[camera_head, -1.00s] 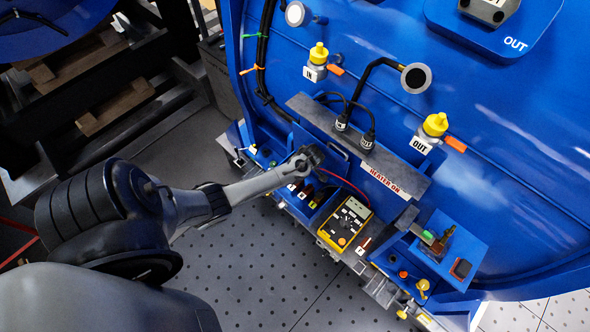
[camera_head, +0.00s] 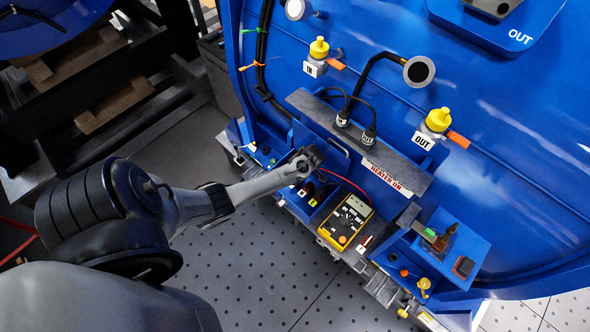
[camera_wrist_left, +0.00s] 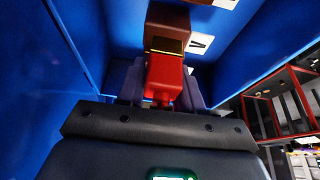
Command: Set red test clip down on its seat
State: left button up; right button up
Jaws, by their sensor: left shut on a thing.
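My left gripper (camera_head: 306,161) is over the blue bench at the foot of the big blue housing. In the left wrist view its two dark fingers (camera_wrist_left: 161,88) are shut on the red test clip (camera_wrist_left: 163,78). A brown block with a thin gold edge (camera_wrist_left: 167,22) lies directly beyond the clip; I cannot tell whether they touch. In the head view the gripper hides the clip. A red lead (camera_head: 345,180) runs from beside the gripper to the yellow meter (camera_head: 348,222). I cannot make out the clip's seat for certain. My right gripper is not in view.
Blue walls (camera_wrist_left: 50,75) stand close to the fingers in the wrist view. A white label (camera_wrist_left: 200,43) is near the brown block. A grey bar (camera_head: 350,140) with black plugs lies behind the gripper. A blue tray with small parts (camera_head: 440,250) is to the right.

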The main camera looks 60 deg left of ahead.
pick_arm(q)
jog(key=shift+f, duration=0.25)
jog(key=o, duration=1.1)
jog(key=v, duration=1)
jog(key=shift+w+d+r+p, duration=0.1)
jog(key=shift+d+r+p, duration=0.05)
jog(key=shift+r+p, duration=0.2)
